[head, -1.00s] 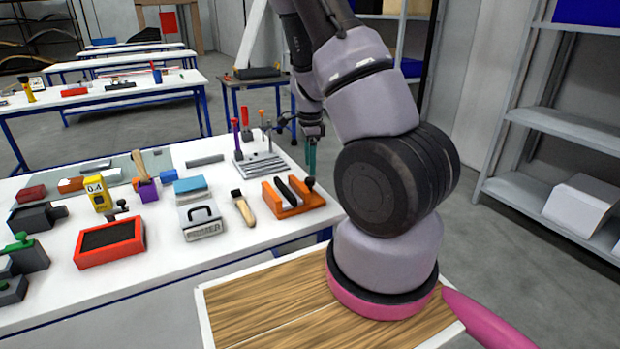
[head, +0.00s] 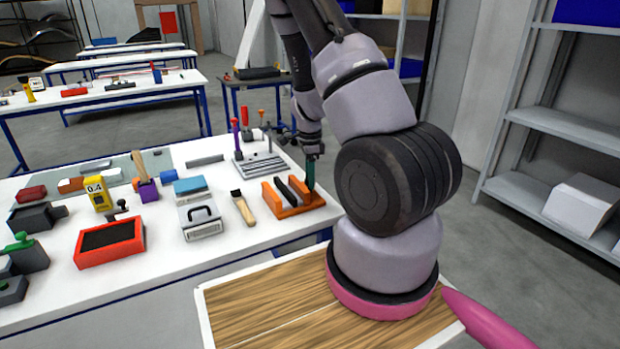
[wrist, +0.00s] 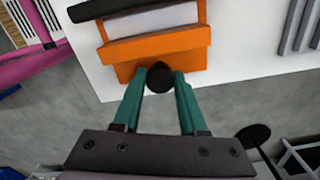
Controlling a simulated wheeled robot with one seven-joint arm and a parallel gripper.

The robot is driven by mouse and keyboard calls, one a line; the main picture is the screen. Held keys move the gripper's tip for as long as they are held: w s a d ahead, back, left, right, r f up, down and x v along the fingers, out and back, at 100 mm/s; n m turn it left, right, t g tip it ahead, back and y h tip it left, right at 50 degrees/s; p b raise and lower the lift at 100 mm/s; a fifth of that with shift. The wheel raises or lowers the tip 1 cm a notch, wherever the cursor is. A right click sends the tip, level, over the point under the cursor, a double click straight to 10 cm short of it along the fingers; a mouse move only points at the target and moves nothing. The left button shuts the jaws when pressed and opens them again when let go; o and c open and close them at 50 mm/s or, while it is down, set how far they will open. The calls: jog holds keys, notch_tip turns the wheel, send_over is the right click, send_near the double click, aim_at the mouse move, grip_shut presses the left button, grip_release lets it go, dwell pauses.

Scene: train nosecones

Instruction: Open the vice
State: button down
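The vice is an orange block (head: 288,211) with dark bars across it, at the right end of the white table. In the wrist view its orange jaw (wrist: 155,45) shows at the top, with a round black knob (wrist: 159,77) on its near side. My gripper (head: 310,188) points down at the vice's right end. In the wrist view the teal fingers of my gripper (wrist: 158,80) stand apart, one on each side of the knob. I cannot tell whether they touch it. In the head view the knob is hidden by the fingers.
A brush (head: 243,207) and a grey box with a handle (head: 202,219) lie left of the vice. A rack of upright tools (head: 258,163) stands behind it. A red-framed box (head: 110,242) sits further left. Floor shows beyond the table's right edge.

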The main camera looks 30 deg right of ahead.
jog(key=n, duration=0.6)
jog(key=shift+n, duration=0.3)
jog(key=n, duration=0.5)
dwell(0.4)
jog(key=shift+s+a+f, duration=0.1)
jog(key=shift+s+a, duration=0.05)
jog(key=shift+a, duration=0.05)
dwell(1.0)
jog(key=shift+c, duration=2.3)
grip_release()
